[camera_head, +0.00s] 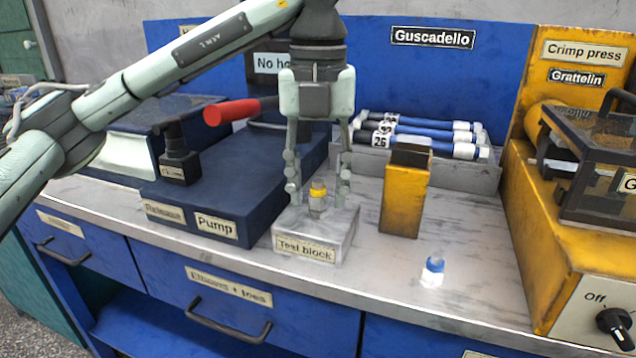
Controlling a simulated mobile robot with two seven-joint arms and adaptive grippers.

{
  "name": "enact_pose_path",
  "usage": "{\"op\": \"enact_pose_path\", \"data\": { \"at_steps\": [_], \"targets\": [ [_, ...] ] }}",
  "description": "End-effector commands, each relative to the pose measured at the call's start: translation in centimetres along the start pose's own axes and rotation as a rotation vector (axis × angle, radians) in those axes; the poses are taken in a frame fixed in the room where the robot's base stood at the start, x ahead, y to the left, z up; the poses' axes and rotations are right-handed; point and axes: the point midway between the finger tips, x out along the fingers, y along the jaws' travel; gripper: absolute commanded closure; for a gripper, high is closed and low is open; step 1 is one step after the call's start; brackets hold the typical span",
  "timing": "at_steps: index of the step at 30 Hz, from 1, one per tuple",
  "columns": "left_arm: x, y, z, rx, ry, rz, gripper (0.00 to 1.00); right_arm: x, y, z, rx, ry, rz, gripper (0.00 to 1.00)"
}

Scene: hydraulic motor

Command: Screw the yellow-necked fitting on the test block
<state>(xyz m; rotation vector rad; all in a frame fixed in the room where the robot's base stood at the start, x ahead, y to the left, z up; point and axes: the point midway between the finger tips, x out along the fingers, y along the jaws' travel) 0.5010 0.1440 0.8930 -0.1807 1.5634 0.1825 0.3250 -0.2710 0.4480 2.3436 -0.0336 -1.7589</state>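The yellow-necked fitting (318,198) stands upright on top of the grey test block (306,250), near its middle. The block sits on the bench beside the pump. My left gripper (318,190) points straight down over the block, with one finger on each side of the fitting. The fingers are spread, and a gap shows between each finger and the fitting. Whether the fitting is threaded into the block cannot be seen. My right gripper is not in view.
The dark blue pump (230,190) with a red handle (232,110) stands left of the block. A yellow box (405,198) stands close on the right. A blue-and-white fitting (433,268) stands near the front edge. Hoses (425,140) lie behind. The crimp press (555,200) is far right.

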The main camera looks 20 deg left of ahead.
Motion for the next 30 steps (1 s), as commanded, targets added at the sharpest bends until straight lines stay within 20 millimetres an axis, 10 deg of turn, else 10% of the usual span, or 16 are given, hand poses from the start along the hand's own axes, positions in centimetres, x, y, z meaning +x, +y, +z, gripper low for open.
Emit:
{"op": "enact_pose_path", "data": {
  "at_steps": [15, 30],
  "targets": [
    [-0.01, -0.01, -0.01, -0.751, 0.001, -0.001, 0.61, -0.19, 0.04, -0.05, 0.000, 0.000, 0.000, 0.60],
    [0.10, -0.02, 0.02, -0.784, 0.001, -0.001, 0.61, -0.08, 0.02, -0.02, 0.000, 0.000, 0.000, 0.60]
  ]
}}
